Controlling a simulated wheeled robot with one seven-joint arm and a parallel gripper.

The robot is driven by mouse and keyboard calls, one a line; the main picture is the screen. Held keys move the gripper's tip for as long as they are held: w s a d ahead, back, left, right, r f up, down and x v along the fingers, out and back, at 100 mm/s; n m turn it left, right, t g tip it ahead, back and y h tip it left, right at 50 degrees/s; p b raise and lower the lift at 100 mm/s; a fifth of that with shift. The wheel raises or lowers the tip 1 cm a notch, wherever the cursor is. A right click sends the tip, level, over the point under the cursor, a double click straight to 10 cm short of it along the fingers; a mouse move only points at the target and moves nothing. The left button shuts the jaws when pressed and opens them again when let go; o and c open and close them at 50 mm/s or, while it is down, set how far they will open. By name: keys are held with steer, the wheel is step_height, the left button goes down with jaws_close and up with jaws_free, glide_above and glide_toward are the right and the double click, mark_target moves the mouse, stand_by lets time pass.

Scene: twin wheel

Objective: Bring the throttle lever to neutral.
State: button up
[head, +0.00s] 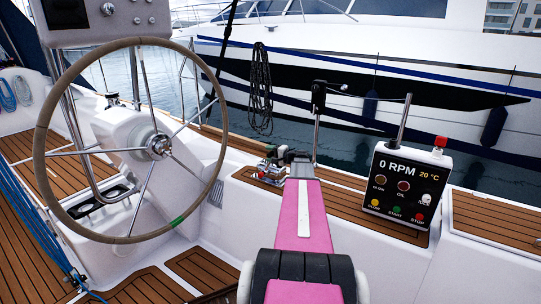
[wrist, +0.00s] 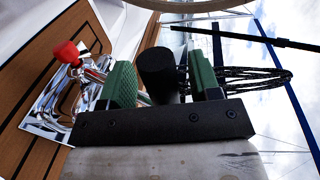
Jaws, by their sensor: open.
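The throttle lever's black handle (wrist: 158,72) stands between the two green finger pads of my gripper (wrist: 161,85) in the wrist view. My gripper is open; a gap shows between the handle and the right finger, and the left finger is close beside it. I cannot tell whether that finger touches. The throttle's chrome base plate (wrist: 45,117) and a red knob (wrist: 66,52) show at left. In the head view my gripper (head: 290,156) is at the throttle's chrome fitting (head: 264,171), mostly hiding the lever. The lever's exact angle is hard to tell.
A large steering wheel (head: 38,150) stands at left. To the right, an engine panel (head: 405,184) reads 0 RPM and 20 °C, with several lamps and buttons. A thin metal post (head: 317,130) rises just behind my gripper. A moored boat (head: 340,60) lies beyond the water.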

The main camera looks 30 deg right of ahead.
jaws_close()
steer(key=w+a+g+h, duration=0.2)
steer(key=w+a+g, duration=0.1)
steer(key=w, duration=0.3)
steer(key=shift+w+a+r+g, duration=0.2)
steer(key=shift+a+r+g, duration=0.1)
steer(key=shift+a+r, duration=0.15)
jaws_free()
steer(key=shift+r, duration=0.1)
